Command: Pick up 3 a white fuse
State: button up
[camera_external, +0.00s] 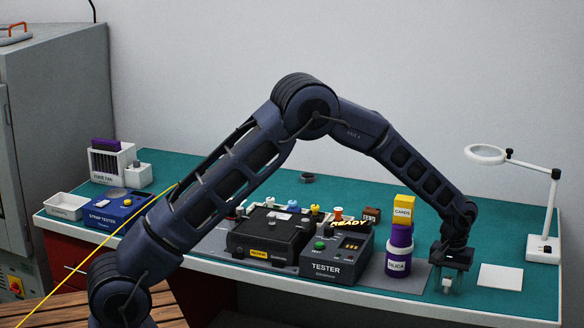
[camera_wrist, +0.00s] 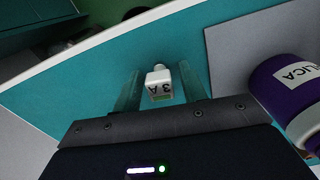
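A small white fuse (camera_wrist: 158,78) with "3 A" on its label shows in the wrist view, over the teal bench top near its front edge. My gripper (camera_wrist: 159,80) has its two fingers on either side of the fuse. A narrow gap shows between each finger and the fuse, so the gripper looks open around it. In the external view my gripper (camera_external: 448,280) points down at the front right of the bench, with a small white shape between its fingers. I cannot tell exactly how the fuse's base meets the bench.
A purple SILICA jar (camera_external: 397,262) with a yellow CARDS box (camera_external: 404,209) above it stands close to the left of my gripper. A white card (camera_external: 500,277) lies to the right, before the magnifier lamp (camera_external: 543,248). The TESTER (camera_external: 336,262) is further left.

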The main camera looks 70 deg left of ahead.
jog(key=c, duration=0.8)
jog(key=shift+r, duration=0.15)
